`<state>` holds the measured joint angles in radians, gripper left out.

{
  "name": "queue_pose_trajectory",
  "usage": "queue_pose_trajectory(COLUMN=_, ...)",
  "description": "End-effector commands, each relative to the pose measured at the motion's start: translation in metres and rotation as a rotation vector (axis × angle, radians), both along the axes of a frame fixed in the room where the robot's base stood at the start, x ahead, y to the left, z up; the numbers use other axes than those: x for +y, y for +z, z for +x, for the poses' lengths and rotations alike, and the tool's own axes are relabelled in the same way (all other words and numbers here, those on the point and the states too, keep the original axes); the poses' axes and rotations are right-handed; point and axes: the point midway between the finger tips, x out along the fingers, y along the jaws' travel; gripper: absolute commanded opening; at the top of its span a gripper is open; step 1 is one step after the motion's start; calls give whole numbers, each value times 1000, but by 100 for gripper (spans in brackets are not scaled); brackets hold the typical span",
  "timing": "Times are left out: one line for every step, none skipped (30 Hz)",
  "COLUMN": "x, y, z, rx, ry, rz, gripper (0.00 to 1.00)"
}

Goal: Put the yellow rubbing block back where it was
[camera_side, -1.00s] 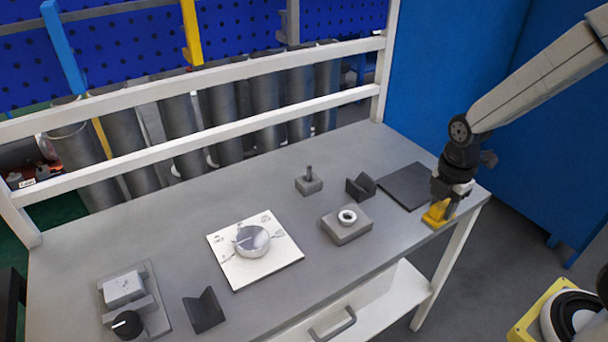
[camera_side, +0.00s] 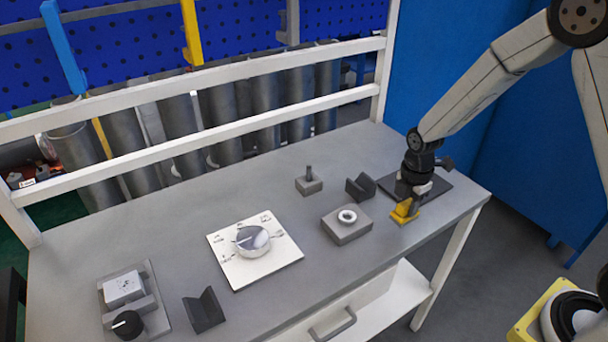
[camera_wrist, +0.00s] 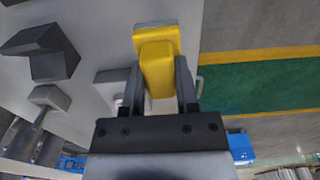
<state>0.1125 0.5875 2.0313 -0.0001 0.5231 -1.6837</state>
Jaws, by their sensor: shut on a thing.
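A dark V-block (camera_side: 361,187) and a pegged block (camera_side: 308,181) are behind. A white plate with a round part (camera_side: 254,248) lies mid-bench. The bench's front edge is close to the block.

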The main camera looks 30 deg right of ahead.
Motion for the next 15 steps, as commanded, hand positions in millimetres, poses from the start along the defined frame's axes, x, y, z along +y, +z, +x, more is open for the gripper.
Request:
queue_pose_trajectory(x=0, y=-2, z=1, rx=0, ry=0, rz=0, gripper=0)
queue_pose_trajectory(x=0, y=-2, z=2, rx=0, ry=0, rz=0, gripper=0)
queue_pose_trajectory(x=0, y=-2, z=2, rx=0, ry=0, rz=0, gripper=0)
queue_pose_trajectory(x=0, y=-2, z=2, rx=0, ry=0, rz=0, gripper=0)
queue_pose_trajectory(x=0, y=-2, z=2, rx=-1, ry=0, rz=0, gripper=0)
queue_pose_trajectory(x=0, y=-2, z=2, rx=-1, ry=0, rz=0, gripper=0)
queue_pose_trajectory(x=0, y=-2, z=2, rx=0, ry=0, rz=0, gripper=0)
queue_pose_trajectory(x=0, y=-3, z=2, rx=0, ry=0, rz=0, gripper=0)
queue_pose_trajectory(x=0, y=-4, z=3, rx=0, ry=0, rz=0, gripper=0)
queue_pose_trajectory(x=0, y=-5, z=4, rx=0, ry=0, rz=0, gripper=0)
queue_pose_trajectory(x=0, y=-6, z=5, rx=0, ry=0, rz=0, gripper=0)
queue_pose_trajectory(x=-1, y=-8, z=6, rx=0, ry=0, rz=0, gripper=0)
queue_pose_trajectory(x=-1, y=-10, z=7, rx=1, ry=0, rz=0, gripper=0)
queue_pose_trajectory(x=-1, y=-13, z=7, rx=3, ry=0, rz=0, gripper=0)
queue_pose_trajectory(x=-1, y=-18, z=7, rx=2, ry=0, rz=0, gripper=0)
